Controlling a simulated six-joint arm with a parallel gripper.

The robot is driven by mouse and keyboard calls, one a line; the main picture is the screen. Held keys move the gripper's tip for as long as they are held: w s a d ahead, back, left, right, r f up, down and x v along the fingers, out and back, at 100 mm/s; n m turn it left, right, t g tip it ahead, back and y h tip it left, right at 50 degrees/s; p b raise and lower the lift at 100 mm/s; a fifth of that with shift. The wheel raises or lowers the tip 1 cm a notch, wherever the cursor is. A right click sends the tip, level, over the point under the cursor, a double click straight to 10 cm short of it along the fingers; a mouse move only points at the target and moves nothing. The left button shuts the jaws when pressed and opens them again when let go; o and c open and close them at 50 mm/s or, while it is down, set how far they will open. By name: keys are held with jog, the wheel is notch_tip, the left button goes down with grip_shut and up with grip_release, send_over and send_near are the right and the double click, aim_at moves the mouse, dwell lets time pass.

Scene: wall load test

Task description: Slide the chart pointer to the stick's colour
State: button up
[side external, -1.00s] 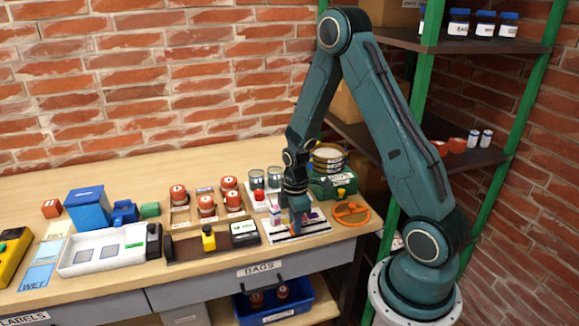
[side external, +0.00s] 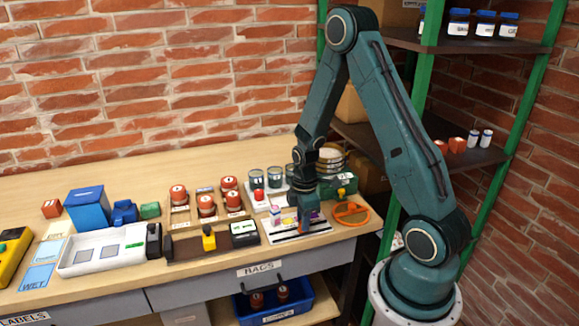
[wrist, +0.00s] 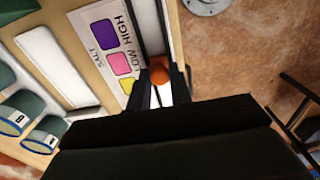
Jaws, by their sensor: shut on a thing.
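The colour chart (wrist: 108,40) shows in the wrist view with purple, pink and yellow squares and the words SALT, LOW and HIGH. Beside it runs a pale track (wrist: 150,28). An orange round knob, which looks like the chart pointer (wrist: 160,73), sits at the track near the pink square. My gripper (wrist: 165,80) is shut on this knob. In the side view my gripper (side external: 304,230) is down at the chart board (side external: 281,238) and hides part of it. A small pink and white item (side external: 276,214) stands left of it; I cannot tell whether it is the stick.
Grey cans (side external: 257,179) and a red-topped item (side external: 259,196) stand behind and left.

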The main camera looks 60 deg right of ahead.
jog(key=shift+s+d, duration=0.4)
jog(key=shift+d, duration=0.1)
dwell(0.3)
jog(key=o, duration=0.9)
jog(key=shift+r, duration=0.15)
notch_tip(320, 180, up, 7)
dwell(0.8)
jog(key=shift+a, duration=0.1)
